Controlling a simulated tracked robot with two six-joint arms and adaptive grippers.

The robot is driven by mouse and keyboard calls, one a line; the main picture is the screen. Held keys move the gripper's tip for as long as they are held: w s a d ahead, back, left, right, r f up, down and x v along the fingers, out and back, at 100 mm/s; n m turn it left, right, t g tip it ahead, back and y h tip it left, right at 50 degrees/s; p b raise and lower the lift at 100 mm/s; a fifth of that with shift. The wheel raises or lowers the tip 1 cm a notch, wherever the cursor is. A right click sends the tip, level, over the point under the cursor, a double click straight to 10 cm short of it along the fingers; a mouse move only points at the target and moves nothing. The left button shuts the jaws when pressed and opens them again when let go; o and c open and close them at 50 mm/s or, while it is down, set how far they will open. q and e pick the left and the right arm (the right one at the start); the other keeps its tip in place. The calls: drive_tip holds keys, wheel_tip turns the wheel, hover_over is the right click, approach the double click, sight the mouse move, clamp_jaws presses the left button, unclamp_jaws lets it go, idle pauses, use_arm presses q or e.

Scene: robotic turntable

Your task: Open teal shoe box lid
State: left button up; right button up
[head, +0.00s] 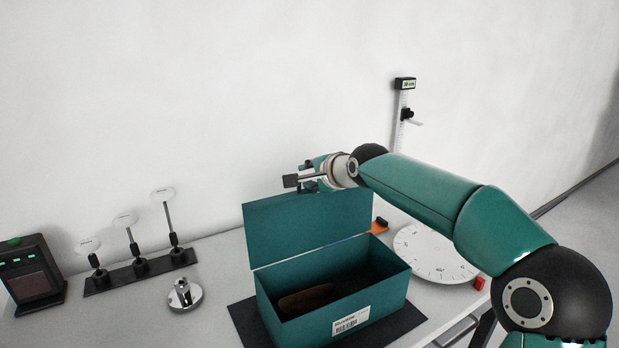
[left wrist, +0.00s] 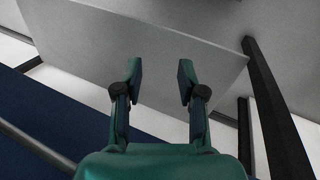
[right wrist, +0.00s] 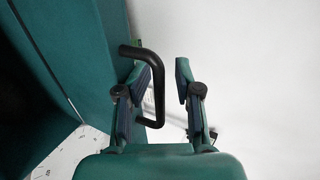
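The teal shoe box (head: 345,300) stands on a dark mat, with a white barcode label on its front. Its lid (head: 310,225) stands upright at the back, so the box is open; a brown object (head: 306,300) lies in the dark interior. My right gripper (head: 307,180) is at the lid's top edge. In the right wrist view, its fingers (right wrist: 165,75) are apart, with the lid's black handle (right wrist: 158,90) between them, close to the left finger. The lid (right wrist: 80,50) fills the left of that view. My left gripper (left wrist: 158,80) is open and empty in the left wrist view, outside the head view.
Left of the box are a metal knob (head: 184,294), a black stand with white discs (head: 140,267) and a dark device with green lights (head: 33,272). A white dial turntable (head: 435,252) and a height gauge (head: 402,115) stand at the right. A table panel (left wrist: 170,50) is near my left gripper.

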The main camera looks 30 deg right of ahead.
drive_tip(key=v, duration=1.2)
drive_tip(key=shift+a+f, duration=0.1)
drive_tip(key=shift+f, duration=0.05)
